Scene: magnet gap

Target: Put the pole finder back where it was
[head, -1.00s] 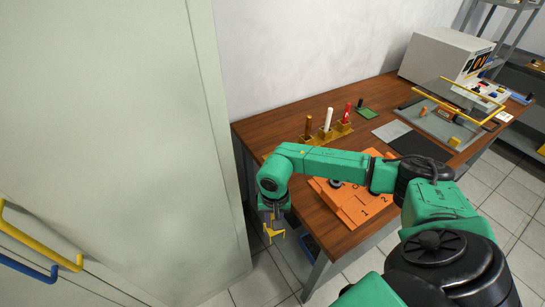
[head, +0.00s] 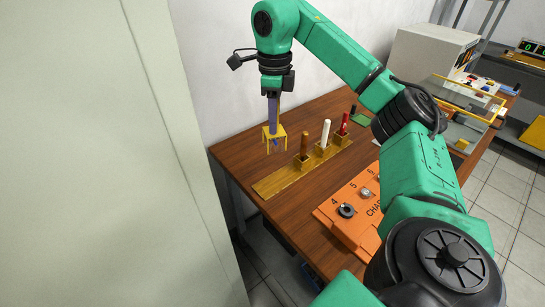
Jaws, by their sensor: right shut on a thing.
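My right gripper (head: 273,94) hangs high over the table's left end, pointing down and shut on the pole finder. The pole finder (head: 273,116) looks like a blue-violet handle with a yellow forked frame below it and a small blue-violet piece between the prongs. It is upright, over the left part of a yellow rack (head: 276,184), and seems to be above it and apart from it. The left part of the rack looks bare. Its other places hold a brown rod (head: 304,143), a white rod (head: 325,133) and a red rod (head: 344,124). My left gripper is out of view.
An orange numbered board (head: 343,222) lies at the table's front, partly behind my right arm. A pale cabinet (head: 90,150) stands close on the left. A grey-white box device (head: 425,55) stands at the back right. Bare wood (head: 235,150) shows left of the rack.

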